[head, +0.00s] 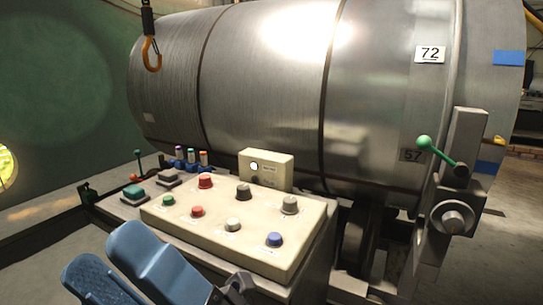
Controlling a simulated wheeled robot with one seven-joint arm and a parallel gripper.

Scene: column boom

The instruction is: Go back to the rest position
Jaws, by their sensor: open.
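My gripper (101,250) shows at the lower left of the head view, with two blue fingers spread apart and nothing between them. It is in front of a cream control panel (180,235) with red, green, blue and grey knob-like buttons. Whether it touches the panel's near edge cannot be told. The rest of my arm is mostly out of the picture.
A large metal drum (270,90) marked 72 lies behind the panel. An orange hook (151,54) hangs at the upper left. A bracket with a green-knobbed lever (438,150) stands at the right. Open floor (510,245) shows at the far right.

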